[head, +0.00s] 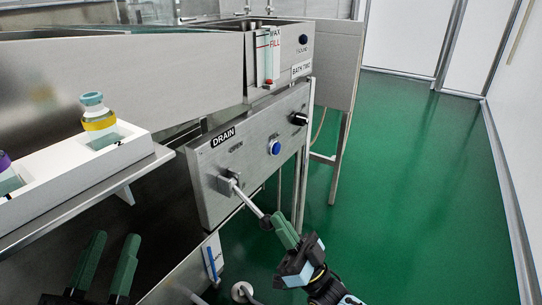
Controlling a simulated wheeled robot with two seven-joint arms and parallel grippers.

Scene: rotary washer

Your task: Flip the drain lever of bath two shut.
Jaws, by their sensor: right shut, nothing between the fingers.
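The drain lever (247,201) is a silver rod on the steel panel (213,160) marked DRAIN, below the bath labelled BATH TWO (302,69). It slants down and to the right from its square mount and ends in a dark knob (266,222). My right gripper (278,216) is shut, its green fingers together with nothing between them. Its fingertips are right beside the knob; I cannot tell whether they touch it. My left gripper (116,238) is open and empty at the lower left, its green fingers apart, away from the lever.
The panel also has a blue button (274,147) and a black knob (299,119). A white rack (62,165) with capped bottles stands on a steel shelf at left. A level gauge (268,57) is on the bath front. Green floor (420,180) lies clear at right.

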